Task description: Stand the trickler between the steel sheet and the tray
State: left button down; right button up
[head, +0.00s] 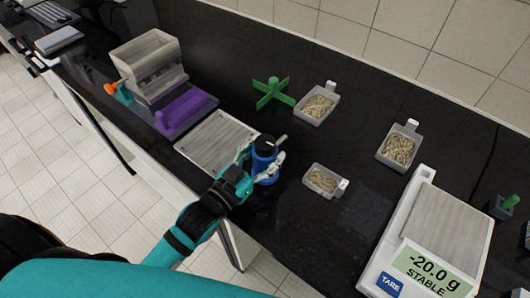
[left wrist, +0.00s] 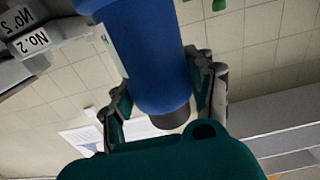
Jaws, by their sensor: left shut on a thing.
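The trickler (head: 265,165) is a blue cylinder with a black top and a small pale spout. My left gripper (head: 262,164) is shut on its blue body and holds it about upright, beside the right edge of the steel sheet (head: 212,143). The nearest tray (head: 325,193), grey and filled with pale grains, lies to its right with a gap between. I cannot tell whether the trickler's base touches the counter. In the left wrist view the trickler (left wrist: 150,60) sits between the two fingers. My right gripper is not in view.
Two more grain trays (head: 315,107) (head: 397,150) and a green cross-shaped piece (head: 272,93) stand farther back. A scale (head: 430,245) reading -20.0 g is at the right. Black counter (head: 300,232) is clear in front of the tray.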

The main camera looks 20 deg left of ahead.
pick_arm(q)
jog(key=shift+s+f, duration=0.2)
jog(key=shift+f, duration=0.45)
jog(key=shift+c, duration=2.3)
grip_release()
jog(key=shift+s+d+f+b, duration=0.1)
jog(key=shift+f+b, duration=0.2)
jog(key=shift+r, duration=0.25)
jog(key=v, duration=0.3)
jog(key=b+v, duration=0.1)
jog(key=v, duration=0.2)
jog(key=r+v, duration=0.1)
jog(key=v, duration=0.2)
jog(key=shift+s+a+b, duration=0.25)
jog(key=shift+b, duration=0.1)
jog(key=shift+s+a+r, duration=0.1)
jog(key=shift+s+a, duration=0.15)
jog(key=shift+s, duration=0.35)
jog(key=shift+s+a+r, duration=0.1)
jog(key=shift+s+r, duration=0.05)
jog(key=shift+s, duration=0.1)
